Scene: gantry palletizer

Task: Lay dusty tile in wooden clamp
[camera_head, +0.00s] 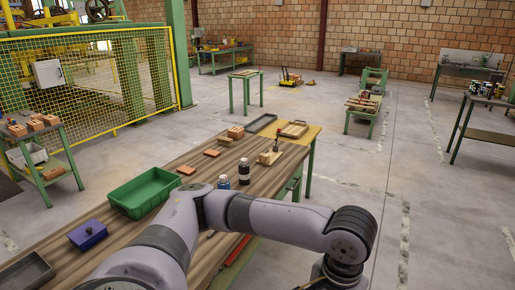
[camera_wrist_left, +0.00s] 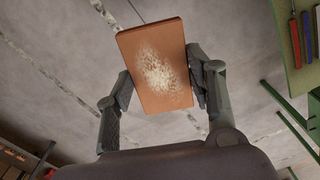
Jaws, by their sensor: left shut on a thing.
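The dusty tile (camera_wrist_left: 157,66) is a flat orange-brown rectangle with a patch of pale dust on its face. My left gripper (camera_wrist_left: 161,86) is shut on it, with one finger against each long side, and holds it over the grey floor. In the head view my left arm reaches across the workbench to the right, and the gripper is mostly cut off at the bottom edge. A wooden block-like piece (camera_head: 270,157) on the bench's far right part may be the wooden clamp; its jaws are too small to make out. My right gripper is not in view.
The workbench (camera_head: 165,200) carries a green bin (camera_head: 147,192), a blue box (camera_head: 87,234), two flat tiles (camera_head: 186,170) and two small jars (camera_head: 244,171). A dark tray (camera_head: 262,123) lies at its far end. Open floor (camera_head: 430,220) is to the right.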

